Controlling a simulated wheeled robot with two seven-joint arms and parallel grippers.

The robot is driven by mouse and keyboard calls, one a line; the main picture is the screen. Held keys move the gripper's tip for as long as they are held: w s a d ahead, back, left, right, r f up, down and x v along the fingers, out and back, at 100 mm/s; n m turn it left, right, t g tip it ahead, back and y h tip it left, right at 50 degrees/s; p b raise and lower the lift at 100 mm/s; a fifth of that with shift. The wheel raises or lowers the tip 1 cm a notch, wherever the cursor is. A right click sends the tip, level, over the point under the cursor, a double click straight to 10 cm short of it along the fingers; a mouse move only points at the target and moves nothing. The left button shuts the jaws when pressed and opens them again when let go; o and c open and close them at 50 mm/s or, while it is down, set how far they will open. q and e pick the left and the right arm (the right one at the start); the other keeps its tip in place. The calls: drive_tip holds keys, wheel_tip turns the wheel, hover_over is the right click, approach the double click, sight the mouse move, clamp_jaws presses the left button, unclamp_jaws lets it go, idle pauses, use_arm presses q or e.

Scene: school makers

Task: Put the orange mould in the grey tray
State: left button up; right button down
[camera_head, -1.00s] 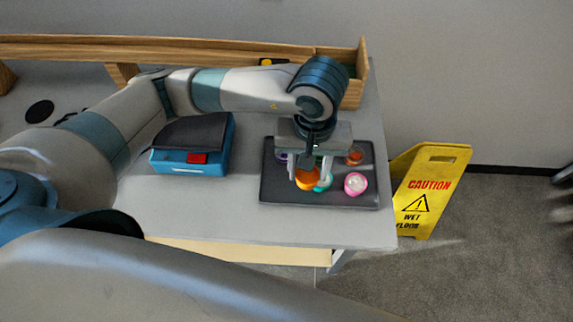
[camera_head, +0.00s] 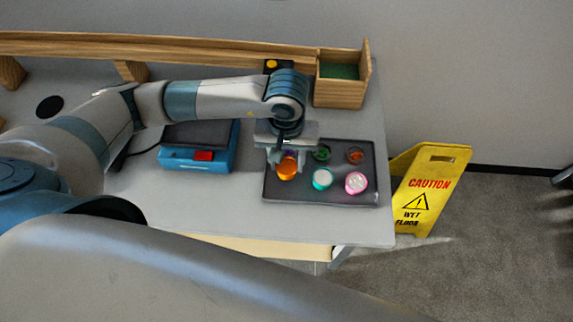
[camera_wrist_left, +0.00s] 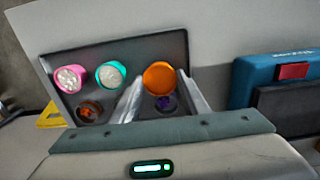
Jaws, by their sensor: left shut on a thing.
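The orange mould (camera_head: 287,168) is between the fingers of my left gripper (camera_head: 286,162), over the left part of the dark grey tray (camera_head: 300,198). The wrist view also shows the orange mould (camera_wrist_left: 160,77) at the finger ends, looking larger than the other moulds. The tray (camera_wrist_left: 150,51) lies behind it there. My left gripper is shut on the mould; whether its underside touches the tray cannot be told. My right gripper is not in view.
The tray holds a teal mould (camera_head: 322,179), a pink mould (camera_head: 356,183), a green item (camera_head: 322,153) and an orange-brown item (camera_head: 355,155). A purple item (camera_wrist_left: 166,103) shows in the wrist view. A blue machine (camera_head: 196,160) stands left; a wooden box (camera_head: 340,94) stands behind.

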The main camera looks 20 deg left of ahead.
sight(286, 166)
use_arm(q)
wheel_tip(286, 166, down, 3)
drive_tip(key=shift+r+p, duration=0.1)
drive_tip(key=shift+p, duration=0.45)
drive_tip(key=shift+f+b, duration=0.35)
drive_tip(key=o, duration=1.2)
drive_tip(key=shift+r, duration=0.1)
drive_tip(key=shift+c, duration=0.2)
drive_tip(key=shift+r, duration=0.1)
